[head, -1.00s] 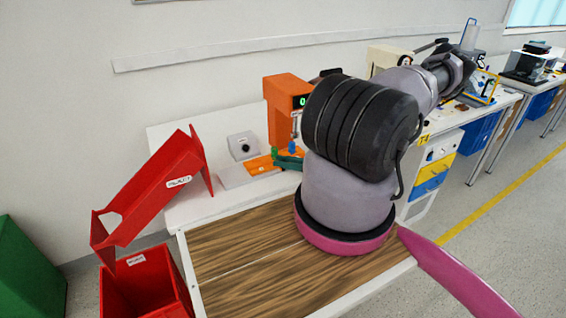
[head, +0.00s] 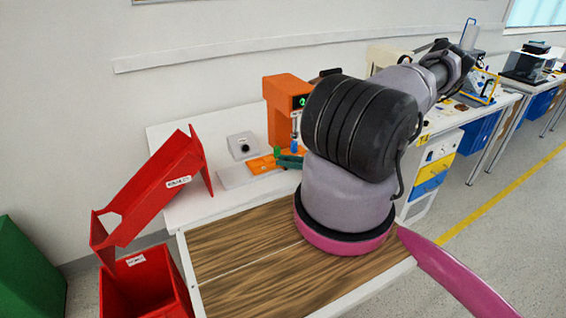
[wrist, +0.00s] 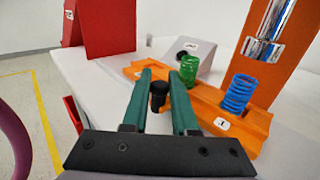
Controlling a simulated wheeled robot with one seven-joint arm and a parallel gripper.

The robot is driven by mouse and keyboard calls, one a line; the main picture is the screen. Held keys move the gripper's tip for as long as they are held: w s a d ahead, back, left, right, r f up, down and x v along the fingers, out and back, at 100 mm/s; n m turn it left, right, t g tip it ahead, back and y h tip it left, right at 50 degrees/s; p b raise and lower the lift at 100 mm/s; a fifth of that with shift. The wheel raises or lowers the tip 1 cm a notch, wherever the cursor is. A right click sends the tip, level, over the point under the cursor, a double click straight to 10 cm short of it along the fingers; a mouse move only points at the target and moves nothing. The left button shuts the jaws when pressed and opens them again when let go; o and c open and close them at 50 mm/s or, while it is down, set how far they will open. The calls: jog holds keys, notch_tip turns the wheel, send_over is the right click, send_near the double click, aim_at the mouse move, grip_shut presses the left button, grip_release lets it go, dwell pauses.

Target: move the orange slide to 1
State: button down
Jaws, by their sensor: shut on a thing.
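The orange slide (wrist: 205,103) is a long flat piece carrying a green coil-like cylinder (wrist: 190,70) and a blue one (wrist: 238,92). White labels (wrist: 222,123) sit along its edge; the near one seems to read 1. In the wrist view my gripper (wrist: 160,76) has its green fingers on either side of a black upright knob (wrist: 158,97) and is shut on it. The slide also shows in the head view (head: 262,164), below an orange stand (head: 287,108) with a lit green display. My gripper (head: 290,161) is partly hidden there by my arm.
A grey box with a black knob (head: 242,146) stands behind the slide. A red chute (head: 155,190) and red bin (head: 145,285) are at the left.

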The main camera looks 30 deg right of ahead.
jog(key=c, duration=1)
grip_release()
jog(key=v, duration=1)
jog(key=shift+s+d, duration=0.25)
jog(key=shift+s, duration=0.05)
jog(key=shift+d, duration=0.1)
